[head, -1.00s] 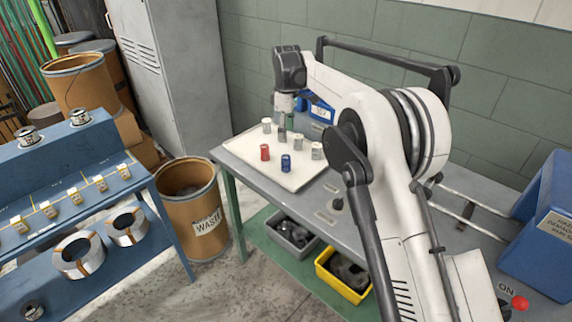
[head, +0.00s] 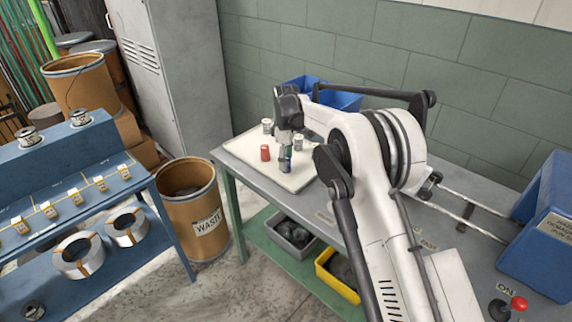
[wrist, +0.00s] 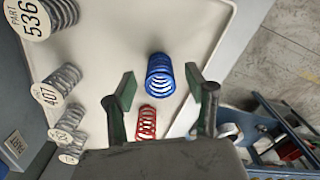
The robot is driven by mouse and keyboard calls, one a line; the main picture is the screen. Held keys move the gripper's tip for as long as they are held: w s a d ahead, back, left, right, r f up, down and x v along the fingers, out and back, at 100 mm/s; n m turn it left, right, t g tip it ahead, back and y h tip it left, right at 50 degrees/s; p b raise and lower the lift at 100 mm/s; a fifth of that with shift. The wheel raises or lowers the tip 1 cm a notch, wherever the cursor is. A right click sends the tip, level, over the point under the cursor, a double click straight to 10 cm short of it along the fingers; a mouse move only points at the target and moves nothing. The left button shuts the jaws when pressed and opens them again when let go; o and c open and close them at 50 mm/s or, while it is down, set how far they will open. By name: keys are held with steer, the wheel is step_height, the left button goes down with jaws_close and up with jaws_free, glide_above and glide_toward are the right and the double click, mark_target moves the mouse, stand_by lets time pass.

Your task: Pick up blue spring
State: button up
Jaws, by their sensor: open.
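The blue spring (head: 285,167) stands upright near the front edge of the white tray (head: 304,184), partly hidden by my gripper in the head view. My gripper (head: 284,153) points down over it. In the wrist view, the blue spring (wrist: 160,78) shows just ahead of the green-padded fingertips, roughly centred between them. My gripper (wrist: 160,88) is open and holds nothing. I cannot tell whether the fingers have come down around the spring.
A red spring (head: 265,153) stands close by on the tray; it also shows in the wrist view (wrist: 147,122) near the fingers. Several grey springs with paper labels, one marked 407 (wrist: 62,84), stand along the tray. A blue bin (head: 340,98) is behind.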

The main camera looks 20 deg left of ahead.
step_height(320, 180, down, 3)
steer(key=shift+r, duration=0.2)
steer(key=c, duration=1.2)
steer(key=shift+r, duration=0.15)
jaws_close()
